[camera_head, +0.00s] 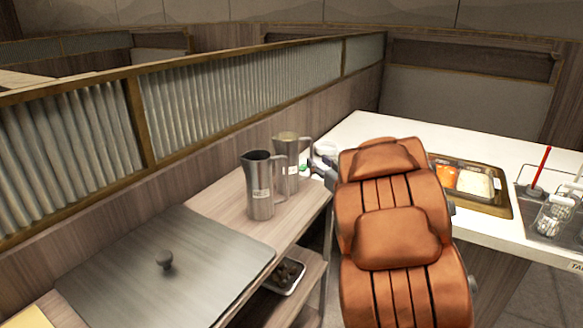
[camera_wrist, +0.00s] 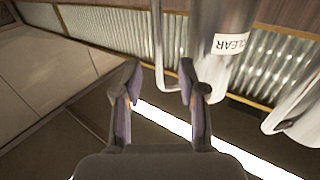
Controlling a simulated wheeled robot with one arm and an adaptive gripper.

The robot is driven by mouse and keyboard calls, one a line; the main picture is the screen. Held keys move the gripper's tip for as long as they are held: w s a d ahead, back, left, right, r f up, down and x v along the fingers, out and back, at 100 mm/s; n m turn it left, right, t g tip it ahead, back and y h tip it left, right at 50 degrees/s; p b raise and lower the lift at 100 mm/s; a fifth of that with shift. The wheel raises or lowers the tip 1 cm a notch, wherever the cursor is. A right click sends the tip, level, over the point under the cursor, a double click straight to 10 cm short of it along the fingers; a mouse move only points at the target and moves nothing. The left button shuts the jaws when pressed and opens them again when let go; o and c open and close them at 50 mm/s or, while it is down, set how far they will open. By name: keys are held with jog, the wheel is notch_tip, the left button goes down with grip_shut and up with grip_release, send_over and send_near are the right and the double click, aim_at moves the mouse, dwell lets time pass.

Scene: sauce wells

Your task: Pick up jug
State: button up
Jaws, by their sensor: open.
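Two metal jugs with handles stand upright on the wooden counter, a front jug (camera_head: 259,192) and a back jug (camera_head: 287,167) close behind it. In the wrist view, a jug labelled CLEAR (camera_wrist: 208,50) is at the top, with its handle (camera_wrist: 157,45) lying across the gap between my fingertips. My gripper (camera_wrist: 158,78) is open and holds nothing; I cannot tell whether a finger touches the handle. In the head view, my gripper (camera_head: 324,170) is mostly hidden by my arm, just right of the back jug. Another jug (camera_wrist: 292,103) shows at the right of the wrist view.
A ribbed-glass partition (camera_head: 210,95) runs behind the counter. A metal lid with a knob (camera_head: 165,262) lies at the front left. A small tray (camera_head: 286,275) sits on the lower shelf. A white worktop (camera_head: 500,150) with a food tray (camera_head: 465,181) is to the right.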

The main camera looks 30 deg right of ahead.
aim_at(312, 157)
jog(key=shift+w+d+f, duration=0.15)
jog(key=shift+w, duration=1.15)
jog(key=shift+w+d+f, duration=0.1)
jog(key=shift+w, duration=1.15)
grip_shut()
